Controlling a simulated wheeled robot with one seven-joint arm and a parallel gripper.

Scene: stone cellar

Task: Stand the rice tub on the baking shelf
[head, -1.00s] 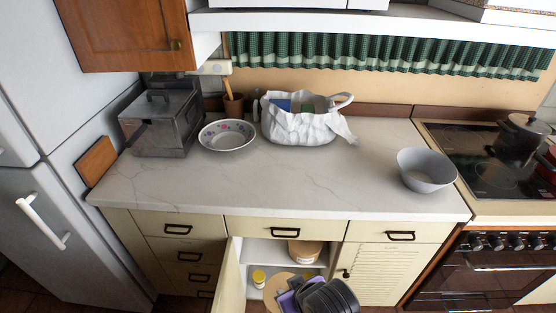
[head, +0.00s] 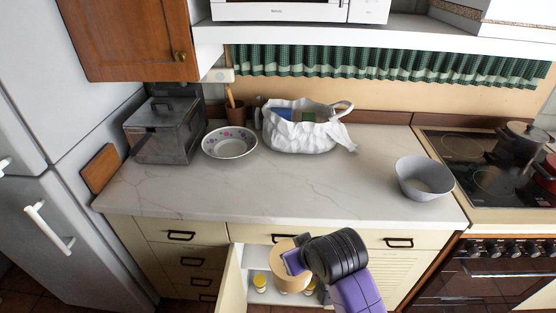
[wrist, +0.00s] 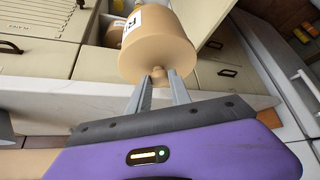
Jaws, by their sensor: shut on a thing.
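A tan round tub (wrist: 155,42) hangs from my gripper (wrist: 160,80), which is shut on the small knob of its lid. Part of a black-and-white label shows at its edge, with letters that look like "RI". In the head view the tub (head: 291,278) is in front of the open cupboard under the counter, partly covered by my gripper (head: 298,262). A second tan tub (wrist: 112,34) with a label stands inside the cupboard in the wrist view. White shelf boards (head: 258,251) show in the cupboard; I cannot read any shelf name.
Small yellow-lidded jars (head: 260,283) stand low in the cupboard. The cupboard door (head: 231,285) is open to the left. The counter (head: 290,190) above holds a floral bowl (head: 229,143), a white bag (head: 298,135) and a grey bowl (head: 425,180).

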